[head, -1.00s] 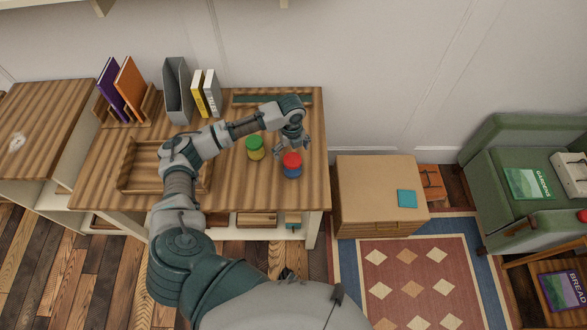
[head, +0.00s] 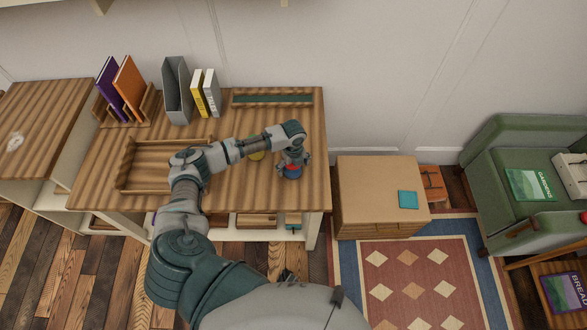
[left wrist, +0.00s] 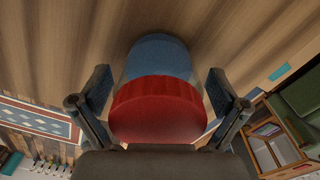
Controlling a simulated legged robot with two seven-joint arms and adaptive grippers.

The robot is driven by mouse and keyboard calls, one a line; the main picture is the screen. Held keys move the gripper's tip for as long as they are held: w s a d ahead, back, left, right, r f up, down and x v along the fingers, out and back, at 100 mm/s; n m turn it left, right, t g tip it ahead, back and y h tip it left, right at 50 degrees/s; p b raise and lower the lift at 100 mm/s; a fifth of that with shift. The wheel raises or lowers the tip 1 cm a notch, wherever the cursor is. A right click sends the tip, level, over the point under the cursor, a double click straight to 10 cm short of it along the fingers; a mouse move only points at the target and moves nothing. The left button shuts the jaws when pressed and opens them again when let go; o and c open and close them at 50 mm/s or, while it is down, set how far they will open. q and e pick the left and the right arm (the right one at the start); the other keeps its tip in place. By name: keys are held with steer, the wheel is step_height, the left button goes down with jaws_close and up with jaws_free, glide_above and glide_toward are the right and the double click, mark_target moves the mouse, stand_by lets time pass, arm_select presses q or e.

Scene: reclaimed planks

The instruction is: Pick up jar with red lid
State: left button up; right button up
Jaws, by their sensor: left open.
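The jar with the red lid (head: 291,171) stands on the wooden table (head: 232,180) near its right end. In the left wrist view its red lid (left wrist: 158,110) and blue body (left wrist: 158,57) fill the middle. My left gripper (head: 293,163) is directly over the jar in the head view, hiding much of the lid. In the left wrist view the open fingers of my left gripper (left wrist: 159,100) stand on either side of the lid, with a gap visible at the right. My right gripper is not in view.
A wooden tray (head: 126,165), a grey file holder (head: 177,90) and books (head: 203,92) are farther left. A cardboard box (head: 375,185) stands right of the table.

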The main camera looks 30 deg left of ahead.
arm_select(q)
steer(key=shift+a, duration=0.2)
steer(key=c, duration=1.2)
steer(key=shift+c, duration=0.3)
steer(key=shift+d, duration=0.1)
